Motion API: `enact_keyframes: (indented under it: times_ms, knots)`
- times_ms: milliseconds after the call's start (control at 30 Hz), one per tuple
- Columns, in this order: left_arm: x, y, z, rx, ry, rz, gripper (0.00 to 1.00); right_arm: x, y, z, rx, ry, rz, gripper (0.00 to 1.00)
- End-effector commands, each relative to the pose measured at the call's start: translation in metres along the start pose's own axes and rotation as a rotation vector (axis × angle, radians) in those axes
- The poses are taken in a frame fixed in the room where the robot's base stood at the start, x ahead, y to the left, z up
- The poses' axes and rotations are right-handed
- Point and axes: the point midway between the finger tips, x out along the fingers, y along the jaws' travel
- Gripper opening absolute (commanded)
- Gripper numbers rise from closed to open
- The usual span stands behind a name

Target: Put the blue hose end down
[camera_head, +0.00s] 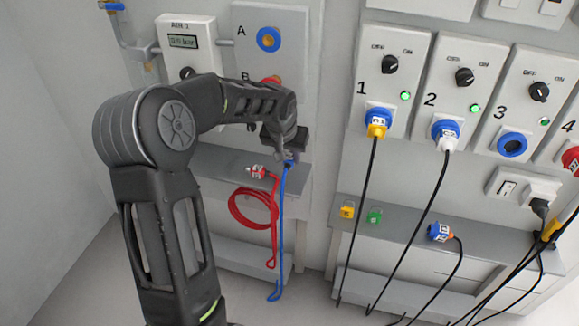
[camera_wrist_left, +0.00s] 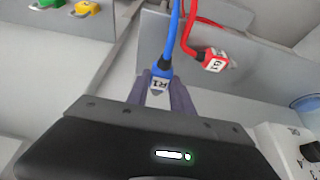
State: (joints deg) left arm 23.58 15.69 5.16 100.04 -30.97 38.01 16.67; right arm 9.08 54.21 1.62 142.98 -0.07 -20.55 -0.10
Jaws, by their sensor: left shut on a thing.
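My left gripper (camera_head: 287,154) is shut on the blue hose end (camera_wrist_left: 161,76), over the right part of the grey shelf (camera_head: 215,163) below the hose panel. The end carries a white label. In the head view the gripper largely hides this end; the blue hose (camera_head: 282,215) hangs down from it past the shelf's front to near the floor. In the left wrist view the gripper fingers (camera_wrist_left: 165,92) are close around the end. I cannot tell whether it touches the shelf. My right gripper is not in view.
A red hose end (camera_head: 258,171) with a white label lies on the shelf, left of the blue one; its red hose (camera_head: 254,212) loops below. Port A (camera_head: 268,39) is a blue ring. My left arm hides part of the panel. Plugs and black cables hang at the right.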

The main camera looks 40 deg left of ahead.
Motion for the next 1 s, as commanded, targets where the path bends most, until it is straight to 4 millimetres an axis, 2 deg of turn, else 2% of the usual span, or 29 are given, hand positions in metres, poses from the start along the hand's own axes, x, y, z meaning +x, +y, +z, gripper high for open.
enact_keyframes:
  times_ms: [233,533,967,1000]
  knots:
    - [0.005,0.0,0.003,0.0,-0.002,0.0,0.0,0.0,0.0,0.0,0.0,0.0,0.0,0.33]
    - [0.044,0.0,0.016,0.0,-0.002,0.0,0.0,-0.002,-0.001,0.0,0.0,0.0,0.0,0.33]
    - [0.051,0.0,0.017,0.001,0.0,0.0,0.0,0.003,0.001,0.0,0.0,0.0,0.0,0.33]
    - [0.05,0.0,0.017,0.001,0.0,0.0,0.3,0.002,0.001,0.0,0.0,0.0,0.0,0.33]
